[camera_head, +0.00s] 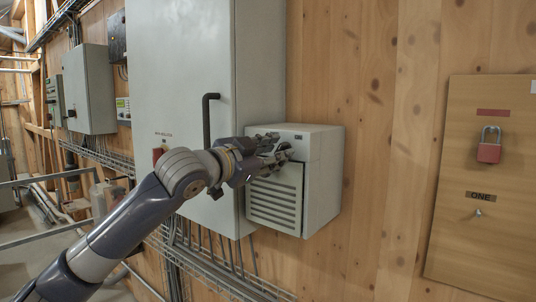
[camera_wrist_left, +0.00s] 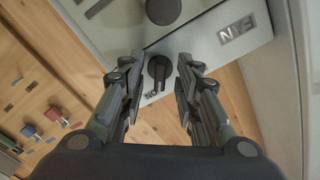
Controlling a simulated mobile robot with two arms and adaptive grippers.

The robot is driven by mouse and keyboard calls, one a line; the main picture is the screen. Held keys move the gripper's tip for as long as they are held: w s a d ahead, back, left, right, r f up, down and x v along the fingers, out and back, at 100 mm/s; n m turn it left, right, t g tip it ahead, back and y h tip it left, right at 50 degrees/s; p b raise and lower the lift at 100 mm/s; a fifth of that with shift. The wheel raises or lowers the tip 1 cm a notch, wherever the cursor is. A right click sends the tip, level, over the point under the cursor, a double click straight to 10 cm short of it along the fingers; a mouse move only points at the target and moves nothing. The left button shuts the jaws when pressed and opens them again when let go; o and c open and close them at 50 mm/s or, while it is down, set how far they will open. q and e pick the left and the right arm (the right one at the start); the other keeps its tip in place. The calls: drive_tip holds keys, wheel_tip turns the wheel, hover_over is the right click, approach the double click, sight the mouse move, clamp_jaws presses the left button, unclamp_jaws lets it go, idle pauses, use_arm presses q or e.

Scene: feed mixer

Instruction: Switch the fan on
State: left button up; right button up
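The fan unit (camera_head: 322,185) is a pale grey box with a louvred front (camera_head: 274,205), mounted on the wood wall beside a tall grey cabinet. My left gripper (camera_head: 284,147) is at the upper front of this box. In the left wrist view, my left gripper (camera_wrist_left: 158,66) is open, with its two fingers apart. A black rotary knob (camera_wrist_left: 159,68) with a pointer shows between the fingertips; contact cannot be told. A small label (camera_wrist_left: 150,94) lies by the pointer. A "FAN" label (camera_wrist_left: 236,28) appears upside down on the panel. My right gripper is not in view.
The tall cabinet (camera_head: 190,70) has a black handle (camera_head: 207,120) close to my left arm. A wooden board (camera_head: 490,240) with a red padlock (camera_head: 489,152) hangs at right. Bare wall lies between.

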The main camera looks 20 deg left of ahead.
use_arm(q)
drive_tip(key=v, duration=1.2)
drive_tip(key=shift+w, duration=0.1)
